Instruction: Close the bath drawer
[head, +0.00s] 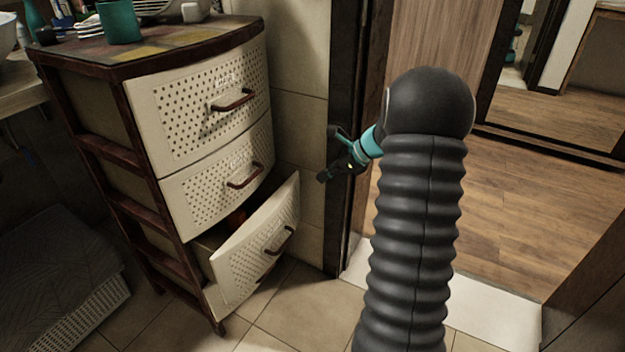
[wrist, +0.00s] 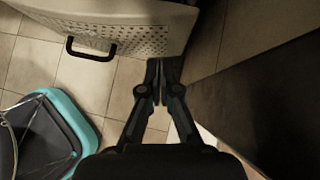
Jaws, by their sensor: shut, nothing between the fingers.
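The bath drawer (head: 255,252) is the open one low in a brown and cream drawer unit. It has a perforated cream front with a dark handle, and something red shows inside it. Its front also shows at the top of the wrist view (wrist: 120,32). My gripper (head: 322,177) is up and to the right of the open drawer, in front of the dark door frame. In the wrist view its fingers (wrist: 158,92) are together with nothing between them, just below the drawer front in the picture. I cannot tell whether they touch it.
Two upper drawers (head: 207,103) are closed. A teal mug (head: 119,22) stands on the unit's top. A dark door frame (head: 345,120) rises right of the unit. A grey-covered basket (head: 65,270) is at left. Tiled floor (head: 300,310) is clear in front of the unit.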

